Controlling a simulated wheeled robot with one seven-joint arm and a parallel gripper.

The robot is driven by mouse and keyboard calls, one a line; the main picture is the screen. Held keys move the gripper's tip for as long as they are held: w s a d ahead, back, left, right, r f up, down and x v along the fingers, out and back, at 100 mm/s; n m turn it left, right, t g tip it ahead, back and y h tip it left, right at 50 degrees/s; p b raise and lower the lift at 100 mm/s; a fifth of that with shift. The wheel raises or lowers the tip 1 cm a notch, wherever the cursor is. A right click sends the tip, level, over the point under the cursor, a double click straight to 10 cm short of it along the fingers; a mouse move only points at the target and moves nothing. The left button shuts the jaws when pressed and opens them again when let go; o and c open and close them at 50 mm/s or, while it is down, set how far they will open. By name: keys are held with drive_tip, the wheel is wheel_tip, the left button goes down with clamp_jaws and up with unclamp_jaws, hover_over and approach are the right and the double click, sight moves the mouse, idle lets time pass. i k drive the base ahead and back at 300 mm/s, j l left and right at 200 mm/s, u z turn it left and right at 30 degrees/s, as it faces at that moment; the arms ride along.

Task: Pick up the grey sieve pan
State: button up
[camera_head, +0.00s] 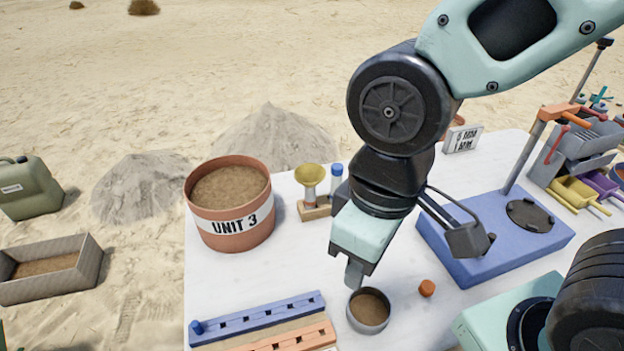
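A small round grey pan (368,311) with brown soil inside stands on the white table (215,288), near the front middle. It is the only grey pan that I can make out, and I take it to be the sieve pan. My gripper (354,275) points down just above and behind its left rim. The fingers overlap from this view, so their gap is hidden. I cannot tell whether a finger touches the rim.
An orange cap (427,288) lies right of the pan. A blue slotted rack (258,318) and an orange rack (300,338) lie to the left. A UNIT 3 bucket (231,205) stands back left. A blue stand base (495,240) and a teal device (500,315) occupy the right.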

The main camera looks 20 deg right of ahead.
sight(369, 309)
drive_tip(key=k+j+z, duration=0.15)
drive_tip(key=z, duration=0.25)
drive_tip(key=k+j+z, duration=0.15)
drive_tip(key=j+z, duration=0.2)
drive_tip(key=k+j+z, duration=0.1)
drive_tip(key=z, duration=0.3)
drive_tip(key=k+l, duration=0.05)
drive_tip(key=k, duration=0.05)
